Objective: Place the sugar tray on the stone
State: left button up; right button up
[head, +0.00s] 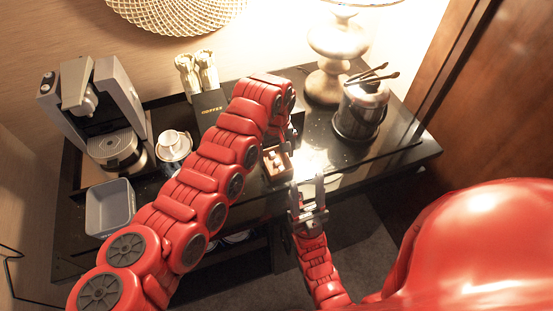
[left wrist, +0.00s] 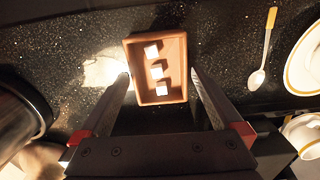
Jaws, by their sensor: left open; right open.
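The sugar tray (head: 278,172) is a small wooden box on the black speckled counter. In the left wrist view the tray (left wrist: 173,92) holds three white sugar cubes. My left gripper (head: 292,132) is open above the tray, largely hidden by its arm in the head view. In the left wrist view its fingers (left wrist: 161,76) are spread to either side of the tray. My right gripper (head: 308,192) is open and empty at the counter's front edge, just right of the tray. A bright pale patch (left wrist: 103,70) lies beside the tray; I cannot tell if it is the stone or glare.
An ice bucket (head: 359,112) with tongs and a lamp (head: 330,65) stand at the right. A coffee machine (head: 97,110), a cup (head: 171,139) on a saucer, a grey bin (head: 109,207) and a coffee box (head: 209,107) stand at the left. A spoon (left wrist: 263,50) lies near the saucer.

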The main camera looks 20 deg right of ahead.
aim_at(277, 165)
pick_arm(q)
notch_tip(277, 165, up, 10)
jog(key=b, duration=0.2)
jog(key=shift+b, duration=0.4)
jog(key=shift+d, duration=0.1)
